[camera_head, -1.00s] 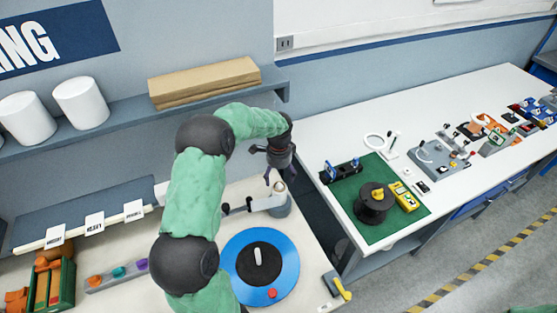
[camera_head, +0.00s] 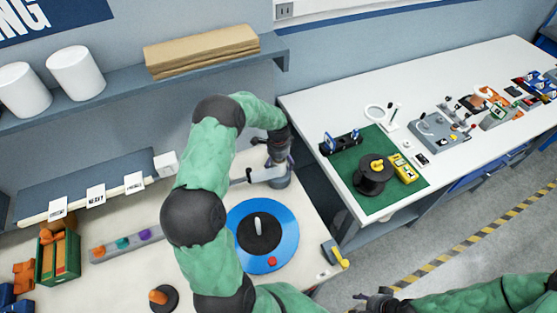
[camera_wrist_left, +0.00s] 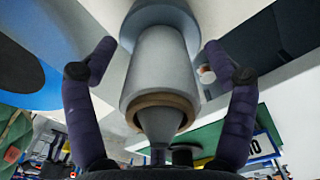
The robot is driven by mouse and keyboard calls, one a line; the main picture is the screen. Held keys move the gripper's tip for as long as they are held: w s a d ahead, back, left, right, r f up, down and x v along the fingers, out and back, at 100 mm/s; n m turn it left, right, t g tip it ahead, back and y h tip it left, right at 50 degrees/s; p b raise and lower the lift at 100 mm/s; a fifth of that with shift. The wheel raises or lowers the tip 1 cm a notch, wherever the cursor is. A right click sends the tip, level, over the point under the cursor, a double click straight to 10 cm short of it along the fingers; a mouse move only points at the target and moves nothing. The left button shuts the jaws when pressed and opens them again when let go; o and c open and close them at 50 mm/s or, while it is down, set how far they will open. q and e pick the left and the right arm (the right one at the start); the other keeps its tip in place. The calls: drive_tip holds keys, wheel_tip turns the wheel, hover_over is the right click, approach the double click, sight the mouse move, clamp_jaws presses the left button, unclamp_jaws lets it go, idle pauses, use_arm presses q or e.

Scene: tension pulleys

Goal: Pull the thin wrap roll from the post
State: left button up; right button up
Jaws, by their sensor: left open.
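The thin wrap roll (camera_wrist_left: 158,72) is a grey cylinder with a brown core ring at its near end in the left wrist view. The grey tapered tip of the post (camera_wrist_left: 160,125) shows through that ring. My left gripper (camera_wrist_left: 160,52) is open, one purple-black finger on each side of the roll, with visible gaps. In the head view my left gripper (camera_head: 279,160) is down over the grey post base (camera_head: 281,182) and hides most of the roll. My right gripper (camera_head: 376,301) is at the bottom edge, apart from the post; its jaws are unclear.
A blue turntable (camera_head: 283,240) with a dark centre lies just in front of the post. A grey arm (camera_head: 250,174) reaches left from the post base. A green mat (camera_head: 392,193) with a black spool (camera_head: 372,176) lies on the right table, across a gap.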

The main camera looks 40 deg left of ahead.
use_arm(q)
drive_tip(key=shift+c, duration=0.3)
drive_tip(key=c, duration=1.3)
drive_tip(key=shift+r+p, duration=0.95)
drive_tip(key=shift+r, duration=0.9)
drive_tip(key=shift+r+p, duration=0.95)
drive_tip(key=shift+r, duration=0.75)
drive_tip(key=shift+r, duration=0.1)
drive_tip(key=shift+r+p, duration=0.9)
drive_tip(key=shift+r, duration=0.75)
